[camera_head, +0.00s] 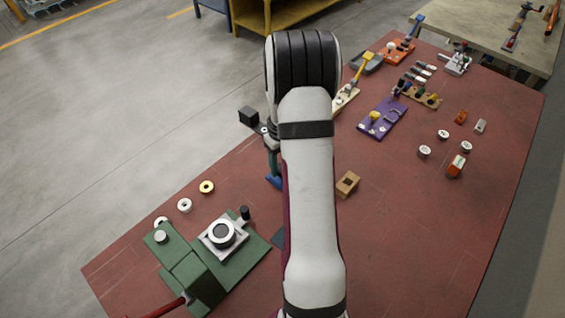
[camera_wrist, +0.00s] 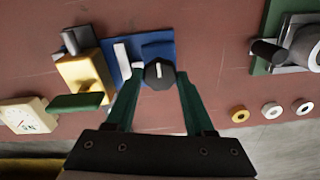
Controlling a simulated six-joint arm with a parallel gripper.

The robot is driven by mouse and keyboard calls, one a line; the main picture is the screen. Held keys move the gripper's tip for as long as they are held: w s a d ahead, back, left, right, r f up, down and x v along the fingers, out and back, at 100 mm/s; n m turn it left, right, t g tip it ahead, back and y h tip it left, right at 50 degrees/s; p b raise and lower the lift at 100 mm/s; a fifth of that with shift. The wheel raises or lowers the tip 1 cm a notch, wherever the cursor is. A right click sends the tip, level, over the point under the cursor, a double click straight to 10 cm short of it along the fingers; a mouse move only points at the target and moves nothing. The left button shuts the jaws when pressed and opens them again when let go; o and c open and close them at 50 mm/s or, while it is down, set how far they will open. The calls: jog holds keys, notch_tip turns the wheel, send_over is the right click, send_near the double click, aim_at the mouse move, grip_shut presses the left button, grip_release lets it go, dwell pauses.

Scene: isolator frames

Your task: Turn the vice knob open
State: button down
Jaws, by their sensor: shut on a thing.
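The vice knob (camera_wrist: 160,73) is a dark, faceted knob with a white line on its face, seen in the middle of the wrist view. It is at the near side of a blue base (camera_wrist: 152,48) with a pale bar lying on it. My gripper (camera_wrist: 157,80) has its two green fingers closed against the left and right sides of the knob. The white line points roughly up and down in the wrist view. In the head view my arm hides the knob; only the gripper (camera_head: 273,165) and a bit of blue (camera_head: 275,182) show beside it.
A yellow block (camera_wrist: 84,78) with a green bar and a cream box (camera_wrist: 28,115) lie left of the vice in the wrist view. A green fixture (camera_head: 188,270) stands front left, with several rings (camera_head: 206,187) near the table edge. A brown block (camera_head: 347,183) lies right of my arm.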

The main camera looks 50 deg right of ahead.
jog(key=shift+c, duration=1.3)
grip_release()
jog(key=shift+r, duration=0.1)
notch_tip(320, 180, up, 16)
jog(key=shift+f, duration=0.2)
